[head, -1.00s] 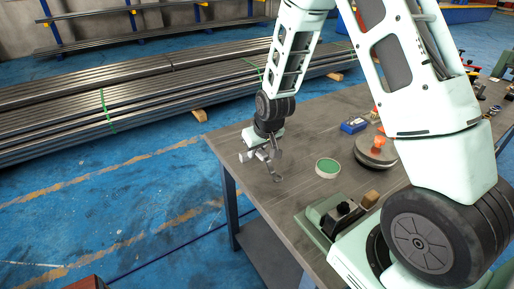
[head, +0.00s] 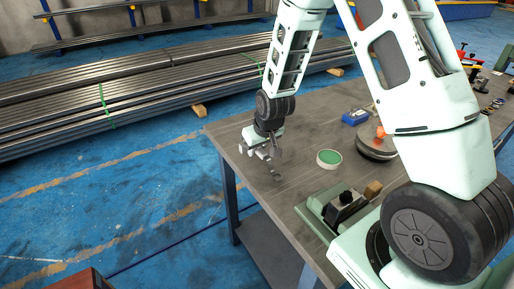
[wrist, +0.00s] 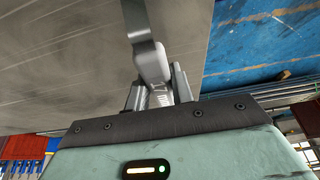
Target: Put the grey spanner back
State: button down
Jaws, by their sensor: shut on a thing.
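My gripper (head: 262,152) is over the near left part of the grey workbench (head: 225,138), close to its left edge. It is shut on the grey spanner (head: 275,168), which hangs down from the jaws with its lower end just above or at the bench top; I cannot tell if it touches. In the wrist view the spanner (wrist: 146,30) runs up from between the two fingers (wrist: 157,95), with the bench surface behind it.
A round tin with a green top (head: 329,159) stands right of the gripper. Steel tubes (head: 120,95) lie behind on the floor.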

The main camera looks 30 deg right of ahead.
jog(key=shift+f+b, duration=0.7)
jog(key=shift+f, duration=0.3)
jog(key=c, duration=0.7)
grip_release()
jog(key=shift+o, duration=0.2)
jog(key=shift+r, duration=0.15)
jog(key=shift+p+v, duration=2.1)
jog(key=shift+v, duration=0.8)
jog(key=v, duration=1.7)
jog(key=shift+r+b, duration=0.2)
jog(key=shift+b, duration=0.15)
